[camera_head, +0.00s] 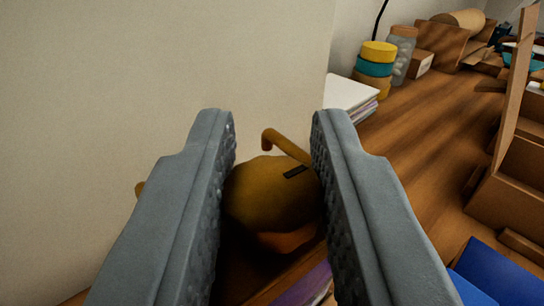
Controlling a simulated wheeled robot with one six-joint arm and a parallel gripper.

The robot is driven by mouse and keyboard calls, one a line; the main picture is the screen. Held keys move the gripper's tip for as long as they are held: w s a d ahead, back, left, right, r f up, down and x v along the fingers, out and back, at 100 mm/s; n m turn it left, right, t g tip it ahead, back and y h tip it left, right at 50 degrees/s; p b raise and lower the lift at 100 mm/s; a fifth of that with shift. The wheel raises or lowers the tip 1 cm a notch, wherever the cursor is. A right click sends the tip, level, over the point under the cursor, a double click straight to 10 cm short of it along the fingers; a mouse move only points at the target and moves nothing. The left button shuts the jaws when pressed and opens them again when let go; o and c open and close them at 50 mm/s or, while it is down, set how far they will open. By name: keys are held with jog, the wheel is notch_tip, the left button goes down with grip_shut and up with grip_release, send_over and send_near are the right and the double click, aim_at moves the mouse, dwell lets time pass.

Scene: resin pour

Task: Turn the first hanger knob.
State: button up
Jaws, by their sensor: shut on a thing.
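My gripper (272,128) fills the lower middle of the view, with its two grey ridged fingers on either side of a brownish-yellow knob (268,195). The fingers are shut on this rounded knob, which has a small dark mark on its upper right. A brownish-yellow hook (285,146) rises behind the knob and curves over to the left. Another bit of the same colour shows left of the left finger. The knob's sides are partly hidden by the fingers, and its underside is in shadow.
A pale wall (150,80) stands close on the left. A wooden table (425,130) runs to the back right, bearing stacked round containers (376,65), a pile of papers (350,95) and a clear jar (402,55). A wooden box (512,185) and a blue object (500,275) lie at right.

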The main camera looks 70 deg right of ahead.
jog(key=shift+m+g, duration=0.4)
jog(key=shift+g, duration=0.2)
jog(key=o, duration=1)
jog(key=v, duration=1.7)
jog(key=shift+a+f, duration=0.15)
jog(key=shift+a, duration=0.1)
